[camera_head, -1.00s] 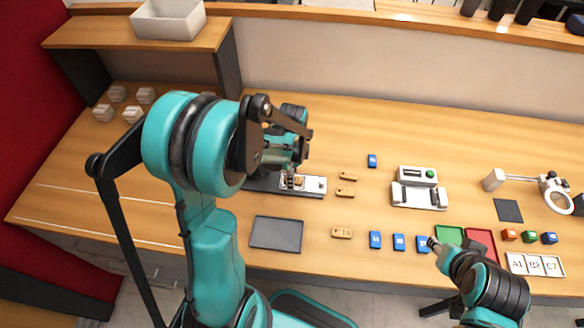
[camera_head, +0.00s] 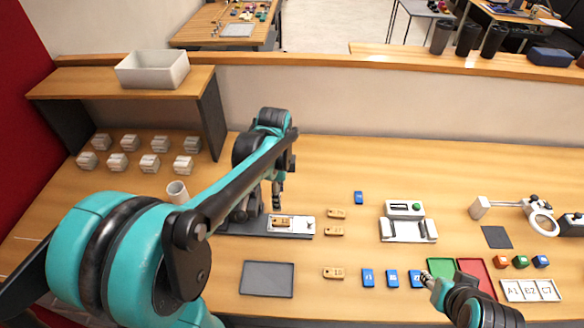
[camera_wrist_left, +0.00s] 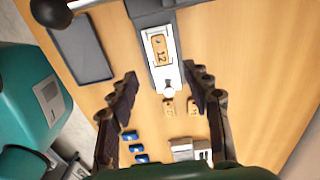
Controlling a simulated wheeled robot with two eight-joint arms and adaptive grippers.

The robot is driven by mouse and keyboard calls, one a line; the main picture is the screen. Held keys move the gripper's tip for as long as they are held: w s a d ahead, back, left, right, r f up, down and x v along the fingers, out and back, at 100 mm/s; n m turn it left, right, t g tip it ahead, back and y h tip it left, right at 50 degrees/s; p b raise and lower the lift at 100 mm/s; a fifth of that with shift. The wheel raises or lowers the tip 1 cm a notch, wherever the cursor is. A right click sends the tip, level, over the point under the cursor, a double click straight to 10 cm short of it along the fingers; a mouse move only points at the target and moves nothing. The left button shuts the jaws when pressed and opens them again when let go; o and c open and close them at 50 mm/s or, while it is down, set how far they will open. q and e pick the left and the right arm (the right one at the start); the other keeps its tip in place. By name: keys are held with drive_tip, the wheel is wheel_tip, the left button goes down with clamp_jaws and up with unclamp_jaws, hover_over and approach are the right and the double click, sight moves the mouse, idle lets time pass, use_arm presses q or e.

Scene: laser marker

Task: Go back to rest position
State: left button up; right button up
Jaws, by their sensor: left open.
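My left gripper (camera_head: 278,200) hangs above the dark marking machine base (camera_head: 240,228) with its white plate (camera_head: 302,226). A wooden tag (camera_head: 282,223) lies on that plate, and it also shows in the left wrist view (camera_wrist_left: 161,50). In the left wrist view my left gripper (camera_wrist_left: 160,72) has its fingers spread wide with nothing between them, apart from the plate below. My left arm covers part of the machine. My right gripper (camera_head: 427,278) is at the lower right by the green tray (camera_head: 441,266); its jaws are too small to read.
Wooden tags (camera_head: 335,213) and blue tags (camera_head: 391,279) lie right of and below the machine. A grey tray (camera_head: 267,279) is in front. A white cup (camera_head: 177,192) and white boxes (camera_head: 117,162) stand left. A white device (camera_head: 408,230) and magnifier lamp (camera_head: 541,222) stand right.

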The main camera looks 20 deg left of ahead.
use_arm(q)
drive_tip(key=s+d+n+t+b, duration=0.2)
drive_tip(key=s+d+n+t, duration=0.5)
drive_tip(key=s+n, duration=0.3)
drive_tip(key=r+n, duration=0.1)
drive_tip(key=n, duration=0.3)
drive_tip(key=shift+s+d, duration=0.15)
drive_tip(key=shift+d, duration=0.15)
